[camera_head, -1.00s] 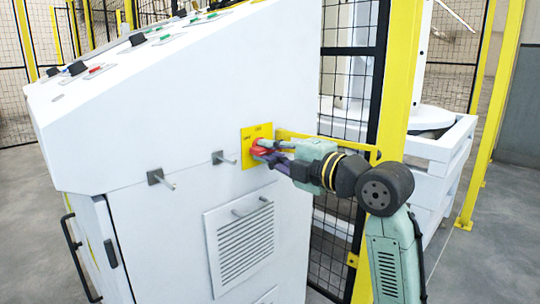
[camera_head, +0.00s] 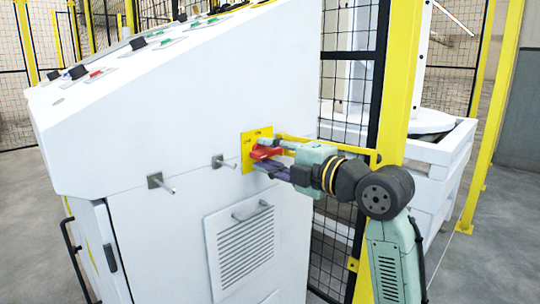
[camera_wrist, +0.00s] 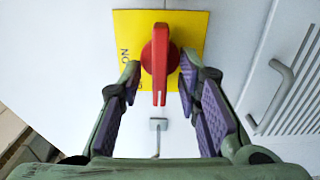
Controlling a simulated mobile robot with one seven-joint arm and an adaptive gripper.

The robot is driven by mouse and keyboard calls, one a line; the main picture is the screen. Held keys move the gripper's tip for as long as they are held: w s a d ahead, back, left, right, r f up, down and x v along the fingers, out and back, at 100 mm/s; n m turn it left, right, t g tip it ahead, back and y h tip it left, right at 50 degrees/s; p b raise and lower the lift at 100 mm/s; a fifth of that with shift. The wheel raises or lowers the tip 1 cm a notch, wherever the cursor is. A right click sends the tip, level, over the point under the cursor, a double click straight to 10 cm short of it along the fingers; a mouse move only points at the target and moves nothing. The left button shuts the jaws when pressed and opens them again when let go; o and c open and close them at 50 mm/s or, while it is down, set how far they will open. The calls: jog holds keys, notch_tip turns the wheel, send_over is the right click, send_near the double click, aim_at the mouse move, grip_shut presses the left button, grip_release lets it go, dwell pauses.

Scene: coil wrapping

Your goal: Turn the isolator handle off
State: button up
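The red isolator handle (camera_head: 268,152) sits on a yellow plate (camera_head: 247,159) on the side of the white cabinet. In the wrist view, the handle (camera_wrist: 160,62) points down the picture, and dark lettering shows on the left of the yellow plate (camera_wrist: 190,22), partly hidden by the left finger. My gripper (camera_head: 262,154) is at the plate with one finger on each side of the handle. In the wrist view, my gripper (camera_wrist: 160,76) is open, with a visible gap between the handle and each purple-padded finger. It holds nothing.
Two metal pegs (camera_head: 163,183) (camera_head: 225,162) stick out of the white cabinet (camera_head: 200,110) left of the plate. A vented panel with a bar handle (camera_head: 238,245) is below. A yellow bar and post (camera_head: 401,80) with black mesh fencing stand close on the right.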

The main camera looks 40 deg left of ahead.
jog(key=s+d, duration=0.1)
jog(key=d, duration=1.1)
